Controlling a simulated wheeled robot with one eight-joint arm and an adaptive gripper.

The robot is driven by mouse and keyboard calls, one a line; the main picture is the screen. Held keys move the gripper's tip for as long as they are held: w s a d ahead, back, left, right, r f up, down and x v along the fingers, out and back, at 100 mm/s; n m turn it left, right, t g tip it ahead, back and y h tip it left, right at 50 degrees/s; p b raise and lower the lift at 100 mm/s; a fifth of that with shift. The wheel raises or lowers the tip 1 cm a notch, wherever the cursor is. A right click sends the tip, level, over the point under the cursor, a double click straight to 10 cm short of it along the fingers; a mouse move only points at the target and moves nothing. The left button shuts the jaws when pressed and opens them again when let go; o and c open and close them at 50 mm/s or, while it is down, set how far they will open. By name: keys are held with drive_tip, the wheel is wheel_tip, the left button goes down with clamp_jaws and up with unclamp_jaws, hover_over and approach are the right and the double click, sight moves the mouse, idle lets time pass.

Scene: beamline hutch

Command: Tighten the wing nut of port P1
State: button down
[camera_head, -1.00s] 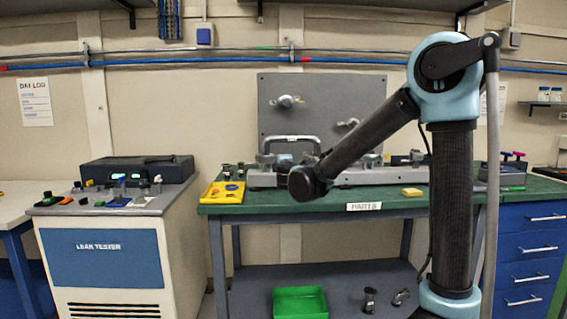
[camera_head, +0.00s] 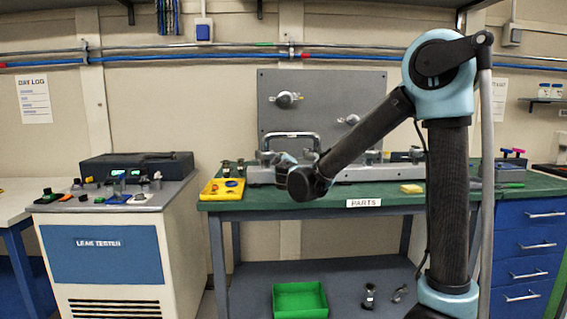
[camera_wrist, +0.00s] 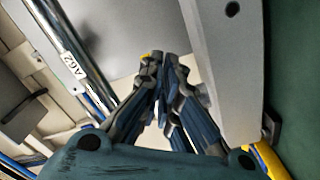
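The long grey manifold (camera_head: 345,176) lies along the back of the green bench, with several clamp fittings and a bar handle (camera_head: 292,137). The labels of its ports cannot be read, so I cannot tell which is P1. In the head view my gripper is mostly hidden behind my arm's end, near the manifold's left part. In the wrist view my gripper (camera_wrist: 161,62) has its fingers drawn together at the tips, beside the grey manifold side (camera_wrist: 224,75). No wing nut is clearly visible; I cannot tell whether anything thin is between the tips.
A yellow tray (camera_head: 222,190) with small parts sits at the bench's left end. A yellow block (camera_head: 411,188) lies at the front right. A grey panel (camera_head: 325,95) with two fittings stands behind. The leak tester (camera_head: 100,255) is left; a green bin (camera_head: 300,300) is below.

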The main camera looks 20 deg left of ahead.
idle(0.4)
drive_tip(key=c, duration=2.1)
unclamp_jaws()
drive_tip(key=v, duration=1.2)
drive_tip(key=shift+d, duration=0.1)
